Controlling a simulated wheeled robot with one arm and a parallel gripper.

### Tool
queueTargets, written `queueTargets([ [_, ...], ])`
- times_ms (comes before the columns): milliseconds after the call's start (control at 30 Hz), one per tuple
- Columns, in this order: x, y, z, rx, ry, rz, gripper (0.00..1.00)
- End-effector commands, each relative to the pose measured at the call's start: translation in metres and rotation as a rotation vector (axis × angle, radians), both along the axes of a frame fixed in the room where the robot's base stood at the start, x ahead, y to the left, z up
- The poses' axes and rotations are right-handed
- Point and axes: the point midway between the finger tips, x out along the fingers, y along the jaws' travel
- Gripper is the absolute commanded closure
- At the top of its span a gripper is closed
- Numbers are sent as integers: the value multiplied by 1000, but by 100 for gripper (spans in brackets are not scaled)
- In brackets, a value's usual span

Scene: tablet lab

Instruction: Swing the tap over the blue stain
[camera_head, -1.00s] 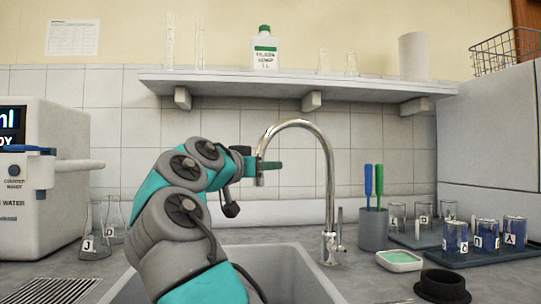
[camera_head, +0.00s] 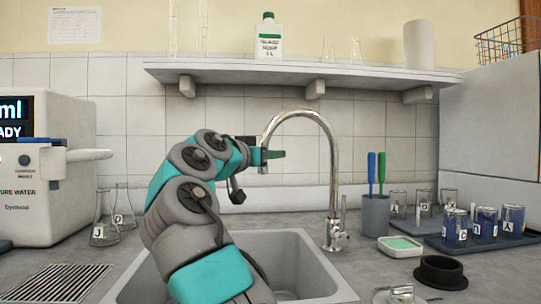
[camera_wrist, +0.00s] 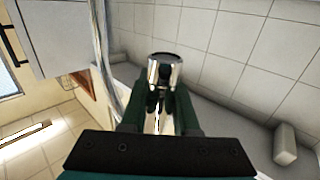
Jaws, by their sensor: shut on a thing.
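The chrome tap (camera_head: 334,165) rises from the counter behind the sink, and its curved spout arches left over the basin. My gripper (camera_head: 268,154) is shut on the spout's downturned end. In the wrist view, the round chrome spout tip (camera_wrist: 165,70) sits between the dark green fingers of my gripper (camera_wrist: 162,100). The grey sink (camera_head: 290,258) lies below, partly hidden by my arm. No blue stain shows in either current view; part of the basin floor is out of sight.
A grey cup with blue and green brushes (camera_head: 375,210) stands right of the tap. A soap dish (camera_head: 400,246), black ring (camera_head: 440,272) and tray of blue-filled beakers (camera_head: 484,247) are farther right. A shelf (camera_head: 300,75) hangs above.

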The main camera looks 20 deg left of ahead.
Motion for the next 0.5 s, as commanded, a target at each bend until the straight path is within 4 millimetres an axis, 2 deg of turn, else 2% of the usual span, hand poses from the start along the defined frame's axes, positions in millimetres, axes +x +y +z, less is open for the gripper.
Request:
queueTargets([
  [33,2,-5,0,2,2,-10,70],
  [300,1,-3,0,1,1,-6,42],
  [500,1,-2,0,1,1,-4,42],
])
